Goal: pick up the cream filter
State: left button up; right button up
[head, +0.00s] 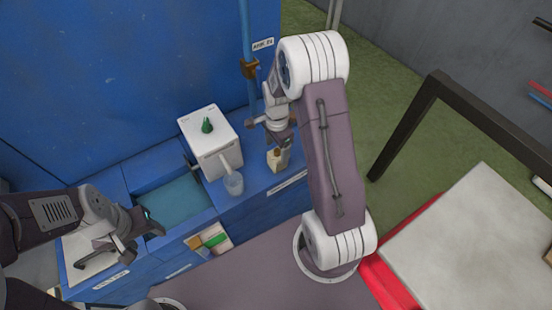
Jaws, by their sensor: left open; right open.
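A small cream block, which I take to be the cream filter (274,160), stands on the blue counter to the right of the white machine. Its top and right side are partly covered by my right gripper (279,143). My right gripper is open and hangs down just above and behind it; I cannot tell whether they touch. My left gripper (143,243) is open and empty, over the left part of the counter near the blue basin.
A white machine (222,158) with a green top piece has a spout over a clear cup (234,184), left of the cream block. A blue basin (170,205) lies further left. A blue pipe (246,35) with a brass valve rises behind. A pale table (475,245) stands right.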

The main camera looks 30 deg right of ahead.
aim_at(277, 157)
jog(key=f, duration=0.4)
jog(key=shift+s+f, duration=0.15)
jog(key=shift+s, duration=0.2)
jog(key=shift+w+a+f, duration=0.1)
jog(key=shift+w+f, duration=0.1)
jog(key=shift+f, duration=0.05)
jog(key=shift+s+r, duration=0.1)
jog(key=shift+s, duration=0.05)
jog(key=c, duration=1.6)
